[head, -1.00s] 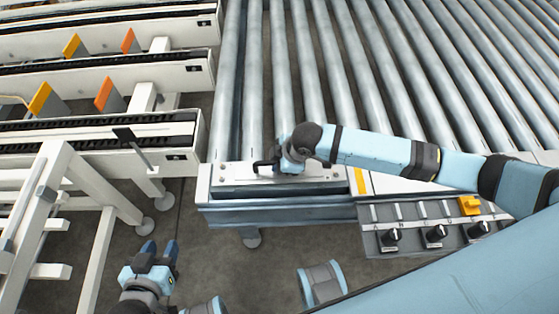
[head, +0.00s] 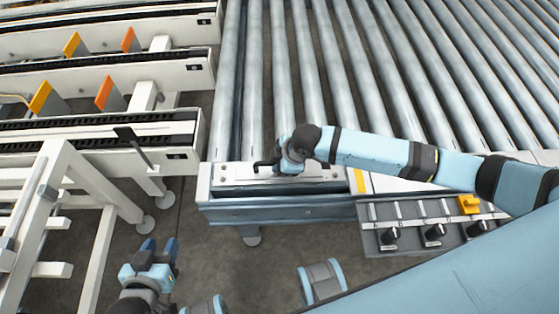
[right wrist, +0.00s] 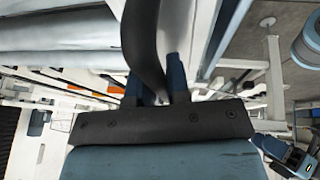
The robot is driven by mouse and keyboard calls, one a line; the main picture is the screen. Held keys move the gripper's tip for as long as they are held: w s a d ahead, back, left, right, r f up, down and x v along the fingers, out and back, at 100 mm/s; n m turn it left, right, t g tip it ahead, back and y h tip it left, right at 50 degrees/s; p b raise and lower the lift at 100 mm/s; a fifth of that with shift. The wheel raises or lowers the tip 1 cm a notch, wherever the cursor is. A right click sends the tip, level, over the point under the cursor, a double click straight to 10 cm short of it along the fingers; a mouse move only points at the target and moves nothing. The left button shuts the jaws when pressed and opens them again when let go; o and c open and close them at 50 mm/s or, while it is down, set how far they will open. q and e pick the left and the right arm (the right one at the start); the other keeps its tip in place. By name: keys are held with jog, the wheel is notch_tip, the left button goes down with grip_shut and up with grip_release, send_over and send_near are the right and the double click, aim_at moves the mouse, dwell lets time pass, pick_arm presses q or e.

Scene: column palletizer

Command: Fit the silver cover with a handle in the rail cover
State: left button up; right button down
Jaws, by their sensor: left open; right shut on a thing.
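My right gripper (head: 276,163) is at the front end of the roller conveyor, shut on a dark curved handle (head: 262,163). In the right wrist view the handle (right wrist: 147,45) passes between the blue fingers. The silver cover lies at the pale strip (head: 318,174) under this gripper. The gripper hides much of it, and I cannot tell whether it is seated. The rail cover (head: 280,211) runs along the conveyor's front edge. My left gripper (head: 160,248) is open and empty, low over the floor at the lower left.
A control panel (head: 430,236) with black knobs and a yellow switch is right of the rail. White conveyor frames (head: 100,140) with orange plates are at left. Rollers (head: 340,80) fill the back. Grey floor (head: 215,275) is open below the rail.

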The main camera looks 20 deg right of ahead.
pick_arm(q)
jog(key=shift+r, duration=0.1)
pick_arm(e)
jog(key=shift+f, duration=0.55)
dwell(1.0)
jog(key=c, duration=1)
grip_release()
jog(key=shift+f, duration=0.15)
jog(key=p+v, duration=0.1)
jog(key=v, duration=0.2)
pick_arm(q)
jog(key=shift+s+a+f+g+p, duration=0.2)
jog(key=shift+f+p, duration=0.1)
jog(key=shift+p, duration=0.25)
jog(key=shift+s+a+f+g+p, duration=0.1)
jog(key=shift+a+f+p, duration=0.15)
jog(key=shift+p, duration=0.3)
pick_arm(e)
jog(key=v, duration=1.1)
